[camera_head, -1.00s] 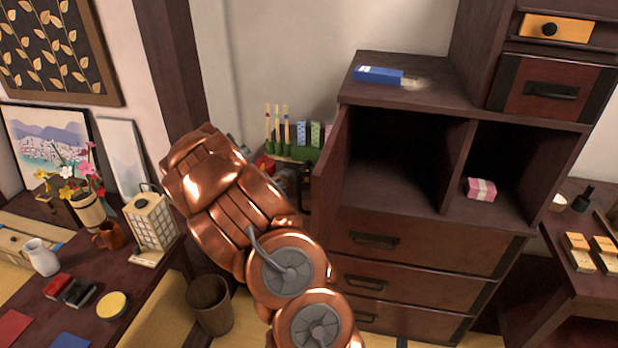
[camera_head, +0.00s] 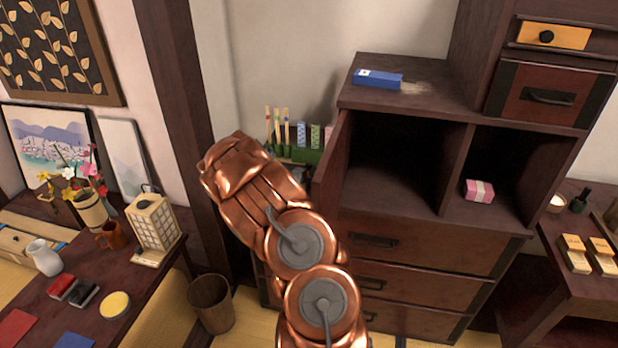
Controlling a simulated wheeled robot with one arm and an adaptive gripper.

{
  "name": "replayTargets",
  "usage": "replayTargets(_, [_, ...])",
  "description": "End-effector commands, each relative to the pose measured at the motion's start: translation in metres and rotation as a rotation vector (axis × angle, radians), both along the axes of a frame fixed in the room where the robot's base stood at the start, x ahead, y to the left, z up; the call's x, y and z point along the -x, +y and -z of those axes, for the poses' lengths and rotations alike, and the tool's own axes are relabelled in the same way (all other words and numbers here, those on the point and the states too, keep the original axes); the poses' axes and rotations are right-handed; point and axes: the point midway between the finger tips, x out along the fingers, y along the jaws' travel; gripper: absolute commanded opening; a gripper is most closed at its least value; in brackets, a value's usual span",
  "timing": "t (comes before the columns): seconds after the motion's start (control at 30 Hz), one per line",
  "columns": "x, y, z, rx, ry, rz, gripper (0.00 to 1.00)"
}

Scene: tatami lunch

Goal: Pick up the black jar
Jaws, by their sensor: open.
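I cannot make out a black jar in this view. My copper arm (camera_head: 270,215) rises through the middle and covers the area left of the cabinet. My gripper is not in view; no fingertips show. A small dark bottle (camera_head: 579,203) stands on the right table, but I cannot tell that it is a jar.
The dark wooden cabinet (camera_head: 400,228) has two open compartments; the right one holds a pink box (camera_head: 479,191). A blue box (camera_head: 379,78) lies on top. The left table (camera_head: 150,290) carries a paper lantern (camera_head: 154,222) and a white jug (camera_head: 44,257). A bin (camera_head: 211,304) stands on the floor.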

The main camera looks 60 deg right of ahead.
Motion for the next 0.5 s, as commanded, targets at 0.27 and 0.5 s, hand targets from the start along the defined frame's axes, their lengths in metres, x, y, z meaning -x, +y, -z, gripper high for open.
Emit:
replayTargets(0.27, [0.0001,-0.0001,0.0003,0.000,0.000,0.000,0.93])
replayTargets(0.5, [0.0001,0.0000,0.0002,0.000,0.000,0.000,0.68])
